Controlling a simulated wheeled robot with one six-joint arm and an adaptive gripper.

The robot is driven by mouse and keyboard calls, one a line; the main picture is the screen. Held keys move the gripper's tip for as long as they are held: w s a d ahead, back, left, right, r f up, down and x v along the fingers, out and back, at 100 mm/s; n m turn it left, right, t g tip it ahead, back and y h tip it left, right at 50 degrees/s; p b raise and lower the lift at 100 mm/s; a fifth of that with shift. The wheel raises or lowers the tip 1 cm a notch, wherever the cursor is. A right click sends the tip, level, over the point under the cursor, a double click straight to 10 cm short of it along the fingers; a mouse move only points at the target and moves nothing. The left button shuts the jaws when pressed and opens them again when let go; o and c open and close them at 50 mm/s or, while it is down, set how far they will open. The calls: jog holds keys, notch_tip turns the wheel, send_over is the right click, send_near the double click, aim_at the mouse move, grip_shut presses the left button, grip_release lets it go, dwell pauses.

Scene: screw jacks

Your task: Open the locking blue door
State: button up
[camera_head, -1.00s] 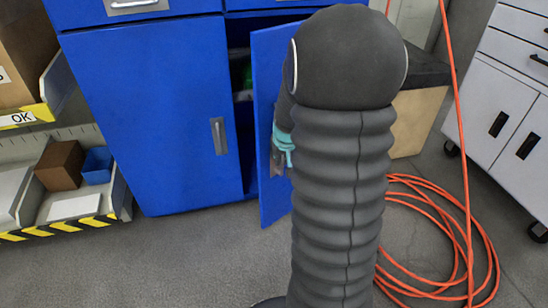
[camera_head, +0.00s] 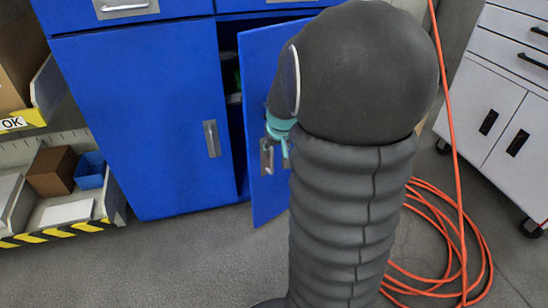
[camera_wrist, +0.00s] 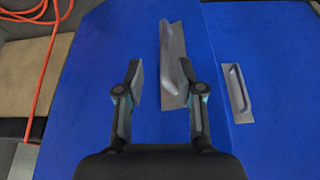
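The blue cabinet has a right-hand door (camera_head: 262,80) standing ajar, with a dark gap along its left edge. Its grey metal handle (camera_head: 266,157) shows partly beside my gripper (camera_head: 277,136). In the wrist view the handle (camera_wrist: 172,50) lies on the blue door (camera_wrist: 105,40), beyond and between the spread fingers of my gripper (camera_wrist: 162,78). The right finger overlaps the handle's edge in the picture; I cannot tell whether they touch. My gripper is open and holds nothing. My dark arm hides the right part of the door.
The closed left door (camera_head: 135,120) has its own handle (camera_head: 212,138), also seen in the wrist view (camera_wrist: 237,92). An orange hose (camera_head: 465,240) is coiled on the floor at right. A white cabinet (camera_head: 500,90) stands far right. Shelving with bins (camera_head: 90,170) is at left.

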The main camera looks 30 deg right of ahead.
jog(key=shift+v, duration=2.8)
